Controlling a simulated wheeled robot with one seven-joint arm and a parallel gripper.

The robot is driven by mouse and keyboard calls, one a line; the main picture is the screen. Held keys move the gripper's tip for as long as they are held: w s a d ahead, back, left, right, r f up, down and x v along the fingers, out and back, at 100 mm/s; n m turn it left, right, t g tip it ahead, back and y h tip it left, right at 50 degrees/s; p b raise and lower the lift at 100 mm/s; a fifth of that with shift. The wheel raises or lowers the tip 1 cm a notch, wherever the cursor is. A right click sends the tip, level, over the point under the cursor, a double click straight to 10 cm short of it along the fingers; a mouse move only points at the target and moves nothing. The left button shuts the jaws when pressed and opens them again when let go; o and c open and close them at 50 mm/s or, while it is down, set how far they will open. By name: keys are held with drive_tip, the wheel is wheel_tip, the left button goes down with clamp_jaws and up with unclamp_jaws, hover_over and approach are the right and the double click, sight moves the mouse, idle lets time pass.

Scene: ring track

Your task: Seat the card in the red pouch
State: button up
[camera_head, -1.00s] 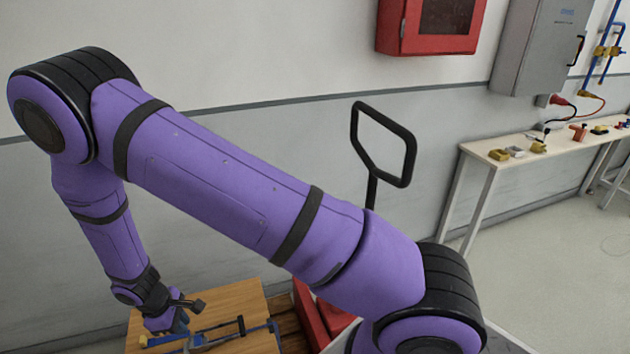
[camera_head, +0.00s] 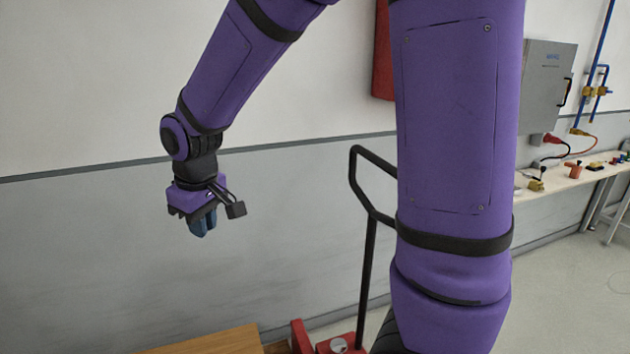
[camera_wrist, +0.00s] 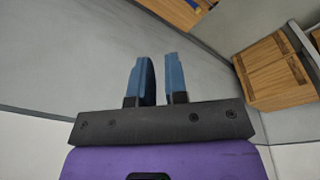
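I cannot make out a card or a red pouch in either view now. My gripper (camera_head: 203,228) hangs in the air in front of the grey wall, high above the wooden tabletop (camera_head: 215,343). In the wrist view its two blue fingers (camera_wrist: 160,62) stand apart with a narrow gap, and nothing shows between them. Most of the tabletop lies below the head view's edge, so what rests on it is hidden.
A red-based truck (camera_head: 340,346) with a black handle (camera_head: 366,250) stands right of the table. A white bench (camera_head: 575,178) with small items stands along the wall at right. Wooden crates (camera_wrist: 270,72) show in the wrist view. A red wall cabinet (camera_head: 384,60) is partly hidden by my arm.

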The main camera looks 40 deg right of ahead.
drive_tip(key=s+d+r+m+t, duration=0.1)
drive_tip(key=s+d+r, duration=0.2)
drive_tip(key=s, duration=0.4)
drive_tip(key=s+d+r+m+t, duration=0.1)
drive_tip(key=s+d+r+m, duration=0.1)
drive_tip(key=s+r, duration=0.3)
drive_tip(key=s+d+r+m+t, duration=0.1)
drive_tip(key=s+d+r, duration=0.3)
drive_tip(key=s, duration=0.4)
drive_tip(key=shift+s+d+r+m, duration=0.25)
drive_tip(key=shift+s+m, duration=0.05)
drive_tip(key=shift+s, duration=0.1)
